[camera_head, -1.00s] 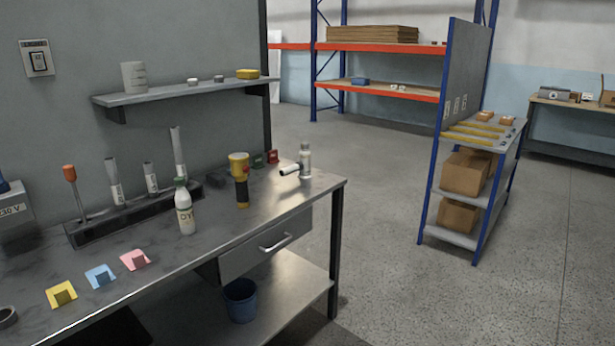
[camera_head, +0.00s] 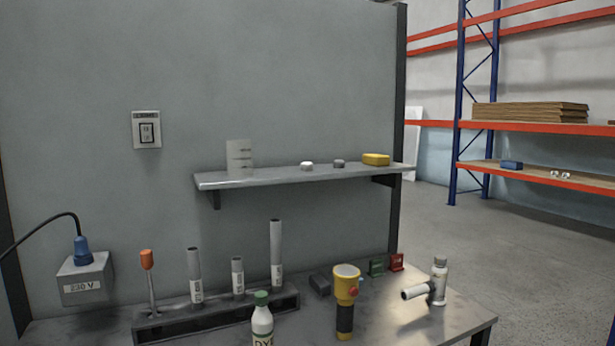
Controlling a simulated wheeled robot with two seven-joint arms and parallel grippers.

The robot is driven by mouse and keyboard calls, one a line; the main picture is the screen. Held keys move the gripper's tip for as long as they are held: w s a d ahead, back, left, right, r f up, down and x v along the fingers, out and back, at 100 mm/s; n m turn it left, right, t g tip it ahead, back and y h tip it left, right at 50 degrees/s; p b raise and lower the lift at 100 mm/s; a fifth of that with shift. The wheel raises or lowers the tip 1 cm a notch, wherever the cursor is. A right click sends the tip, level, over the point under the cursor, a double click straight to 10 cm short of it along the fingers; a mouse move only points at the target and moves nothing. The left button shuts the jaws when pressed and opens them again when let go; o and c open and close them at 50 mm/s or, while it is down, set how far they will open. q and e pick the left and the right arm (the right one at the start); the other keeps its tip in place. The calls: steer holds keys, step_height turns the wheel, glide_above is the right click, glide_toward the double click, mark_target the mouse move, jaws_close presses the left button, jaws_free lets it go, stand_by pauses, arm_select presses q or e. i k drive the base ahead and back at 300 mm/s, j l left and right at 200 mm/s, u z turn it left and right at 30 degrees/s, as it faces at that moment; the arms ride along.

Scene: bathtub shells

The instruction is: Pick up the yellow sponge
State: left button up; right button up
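The yellow sponge (camera_head: 376,159) is a small yellow block lying near the right end of the grey wall shelf (camera_head: 240,181). A small grey object (camera_head: 339,164) and a small white one (camera_head: 307,166) lie to its left on the shelf. Nothing covers the sponge in this view. Neither of my grippers is in view.
Open floor (camera_head: 570,255) lies right.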

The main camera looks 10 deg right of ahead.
mark_target(375, 160)
steer(key=i+l+u, duration=0.4)
steer(key=l, duration=0.2)
steer(key=i+l+u, duration=0.2)
steer(key=l+u, duration=0.25)
steer(key=l, duration=0.2)
steer(key=i, duration=0.05)
